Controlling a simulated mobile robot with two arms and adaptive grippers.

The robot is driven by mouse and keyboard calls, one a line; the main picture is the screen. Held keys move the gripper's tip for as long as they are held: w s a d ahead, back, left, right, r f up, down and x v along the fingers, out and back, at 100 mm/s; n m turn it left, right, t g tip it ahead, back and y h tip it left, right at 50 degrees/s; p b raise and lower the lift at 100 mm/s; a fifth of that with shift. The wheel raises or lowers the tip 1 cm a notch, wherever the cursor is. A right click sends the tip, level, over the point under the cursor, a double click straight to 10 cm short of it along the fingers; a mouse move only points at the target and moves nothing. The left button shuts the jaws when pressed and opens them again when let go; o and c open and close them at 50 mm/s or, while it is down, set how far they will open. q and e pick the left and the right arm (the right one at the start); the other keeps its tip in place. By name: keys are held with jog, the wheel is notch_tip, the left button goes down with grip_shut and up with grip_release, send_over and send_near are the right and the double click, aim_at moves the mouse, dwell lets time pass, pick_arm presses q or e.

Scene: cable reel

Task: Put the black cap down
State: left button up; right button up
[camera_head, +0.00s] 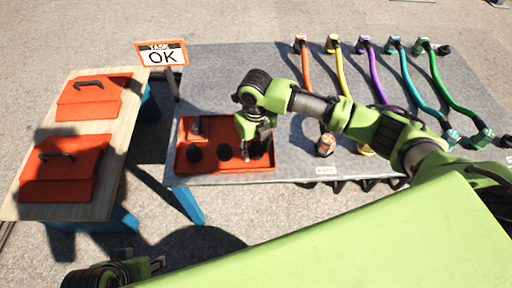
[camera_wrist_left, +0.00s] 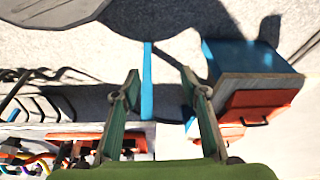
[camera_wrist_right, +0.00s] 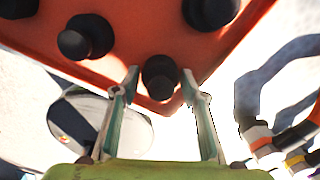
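A black cap (camera_wrist_right: 160,78) sits in the near corner of the orange-red tray (camera_wrist_right: 140,25), seen between my right fingertips in the right wrist view. My right gripper (camera_wrist_right: 160,80) is open, with a finger on each side of the cap and no clear contact. In the head view, my right gripper (camera_head: 255,143) is low over the right part of the tray (camera_head: 222,170) and partly hides what lies there. Other black caps (camera_head: 195,153) stand in the tray to its left. My left gripper (camera_wrist_left: 160,78) is open and empty, away from the table.
Several coloured cables (camera_head: 375,75) lie across the grey table (camera_head: 225,75) at the right. A wooden board (camera_head: 105,150) with two orange-red lidded boxes (camera_head: 95,97) stands at the left. A sign reading "TASK OK" (camera_head: 162,54) stands behind. The table's back left is clear.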

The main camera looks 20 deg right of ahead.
aim_at(256, 145)
dwell(0.3)
notch_tip(256, 145, up, 7)
jog(key=shift+f+p, duration=0.1)
jog(key=shift+p, duration=1)
pick_arm(q)
jog(key=p+x, duration=0.1)
jog(key=x, duration=0.4)
jog(key=shift+d+f, duration=0.1)
jog(key=shift+f, duration=0.3)
pick_arm(e)
notch_tip(256, 145, up, 6)
jog(key=shift+f, duration=0.25)
